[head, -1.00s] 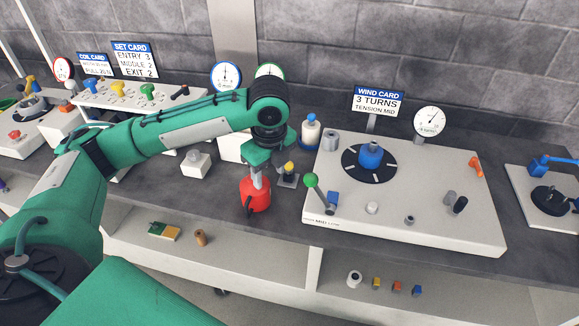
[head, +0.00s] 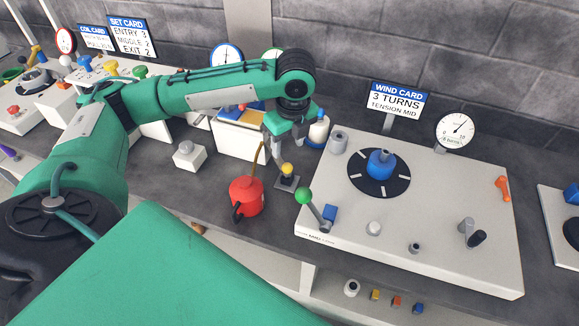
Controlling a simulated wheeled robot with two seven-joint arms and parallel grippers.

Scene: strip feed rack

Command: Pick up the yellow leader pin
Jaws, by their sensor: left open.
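The yellow leader pin (head: 287,168) stands upright in a small dark grey base (head: 287,183) on the bench, between the red oil can and the white winding panel. My left gripper (head: 284,143) points down just above and slightly behind the pin. Its jaws are open and nothing shows between them. My right gripper is not seen.
The red oil can (head: 246,196) stands close left of the pin. The winding panel (head: 440,225) with a green-knobbed lever (head: 304,196) is close on the right. A white block (head: 189,155) with a grey button sits at left.

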